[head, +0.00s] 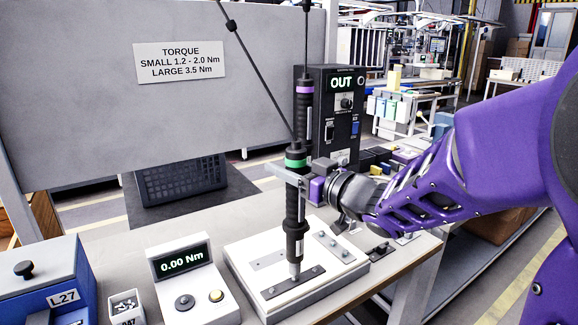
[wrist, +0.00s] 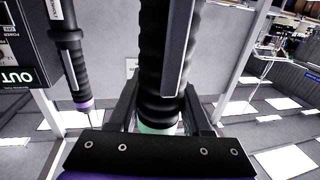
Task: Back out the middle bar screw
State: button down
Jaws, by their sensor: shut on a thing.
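My gripper (head: 296,177) is shut around the upper body of the black screwdriver with the green ring (head: 295,215). The driver hangs upright from its cord. In the wrist view the driver (wrist: 165,60) stands between both fingers, with its green band low in the picture. Its bit points down at the middle of the dark bar (head: 310,273) on the white fixture block (head: 347,267). Bar screws show on either side of the bit. The middle screw is hidden under the bit, and I cannot tell whether the bit is seated in it.
A purple-ringed driver (head: 305,105) hangs behind, beside a black control box (head: 341,125) reading OUT. A torque meter (head: 186,265) reads 0.00 Nm. A small screw bin (head: 126,307) and a blue box marked L27 (head: 45,285) stand at the left. A torque sign (head: 180,62) is on the panel.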

jog(key=shift+f, duration=0.3)
jog(key=shift+f+b, duration=0.35)
jog(key=shift+f, duration=0.25)
jog(key=shift+s+d+f, duration=0.1)
jog(key=shift+f, duration=0.4)
dwell(1.7)
notch_tip(320, 180, up, 6)
jog(key=p, duration=0.5)
jog(key=shift+r+p, duration=0.25)
jog(key=shift+p, duration=0.15)
jog(key=shift+w, duration=0.2)
